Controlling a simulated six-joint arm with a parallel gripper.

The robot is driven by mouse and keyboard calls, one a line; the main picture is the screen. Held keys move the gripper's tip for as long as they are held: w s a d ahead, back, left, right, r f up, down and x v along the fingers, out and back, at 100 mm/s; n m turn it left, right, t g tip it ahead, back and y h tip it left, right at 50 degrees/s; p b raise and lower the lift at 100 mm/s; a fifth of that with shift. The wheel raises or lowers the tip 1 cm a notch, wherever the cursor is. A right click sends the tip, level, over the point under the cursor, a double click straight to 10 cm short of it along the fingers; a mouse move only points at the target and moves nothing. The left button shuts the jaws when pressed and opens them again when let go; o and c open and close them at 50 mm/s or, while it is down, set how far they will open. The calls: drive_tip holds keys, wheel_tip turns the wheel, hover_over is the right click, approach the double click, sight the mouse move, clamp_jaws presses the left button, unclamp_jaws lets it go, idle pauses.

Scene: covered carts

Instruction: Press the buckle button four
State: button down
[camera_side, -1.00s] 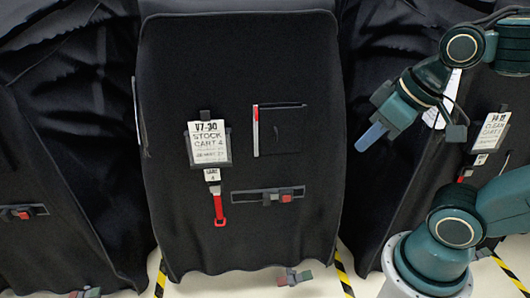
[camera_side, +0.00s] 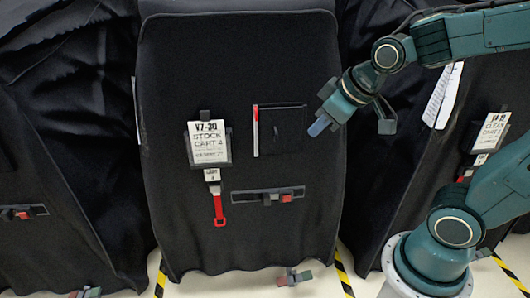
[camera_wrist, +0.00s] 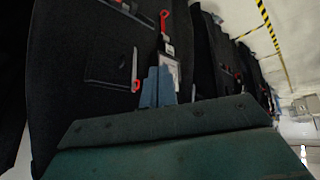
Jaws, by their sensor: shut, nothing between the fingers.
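In the wrist view the closed blue fingers (camera_wrist: 157,86) appear in front of the black cover. Part of the strap (camera_wrist: 122,6) shows at that view's top edge; its button is not clear there.
A red pull strap (camera_side: 219,207) hangs under a small tag. A pocket (camera_side: 283,132) with a red-and-white stick (camera_side: 256,128) lies left of my gripper. Other covered carts stand on both sides; the right one has a label (camera_side: 493,132). Yellow-black floor tape (camera_side: 344,275) runs between carts.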

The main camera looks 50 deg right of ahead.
sight(287, 199)
drive_tip(key=w+d+f+n+t+h, duration=0.1)
drive_tip(key=w+d+f, duration=0.1)
drive_tip(key=w+f, duration=0.35)
drive_tip(key=w+d+f+n+t, duration=0.1)
drive_tip(key=w+d+f, duration=0.2)
drive_tip(key=w, duration=0.5)
drive_tip(key=w+d+f+n+t+h, duration=0.1)
drive_tip(key=w+d+f+n, duration=0.15)
drive_tip(key=f, duration=0.45)
drive_tip(key=w+d+f+n, duration=0.1)
drive_tip(key=w+d+f, duration=0.15)
drive_tip(key=f, duration=0.35)
wheel_tip(287, 199, down, 13)
drive_tip(key=s+d+n+t, duration=0.1)
drive_tip(key=n+t, duration=0.1)
drive_tip(key=n, duration=0.1)
drive_tip(key=s+a+f+n+t, duration=0.1)
drive_tip(key=s+f+n, duration=0.1)
drive_tip(key=s+f, duration=0.7)
drive_tip(key=shift+a+f+n+t+h, duration=0.3)
drive_tip(key=shift+f+n+h, duration=0.1)
drive_tip(key=shift+f, duration=0.45)
drive_tip(key=shift+w+d, duration=0.1)
drive_tip(key=shift+d, duration=0.05)
drive_tip(key=w+d, duration=0.5)
drive_tip(key=d, duration=0.1)
drive_tip(key=shift+w, duration=0.4)
idle(1.6)
